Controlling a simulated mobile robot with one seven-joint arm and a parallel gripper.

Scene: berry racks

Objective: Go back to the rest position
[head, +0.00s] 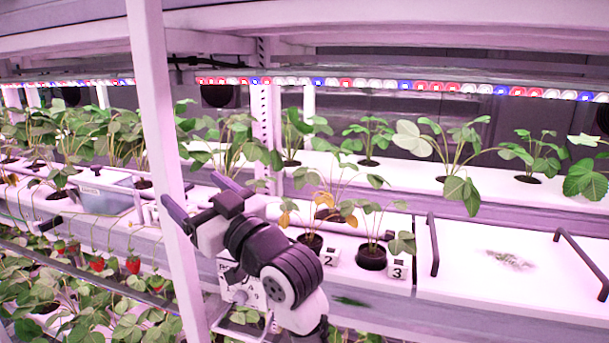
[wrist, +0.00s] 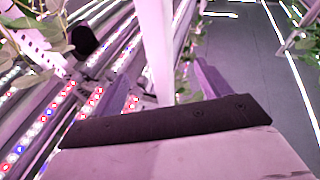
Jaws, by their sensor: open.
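My gripper (head: 200,202) is raised in front of the rack in the head view, pointing up and left, close to the white upright post (head: 160,150). Its two fingers are apart with nothing between them. In the wrist view the fingers of my gripper (wrist: 158,88) stand apart, with a white post (wrist: 157,45) showing between and beyond them. I cannot tell whether a finger touches the post.
A shelf holds several potted plants, with number tags 2 (head: 329,257) and 3 (head: 398,269) by two pots. A white tray (head: 465,295) with dark handles lies at right. Red strawberries (head: 132,265) hang lower left. The wrist view shows an open aisle floor (wrist: 245,60).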

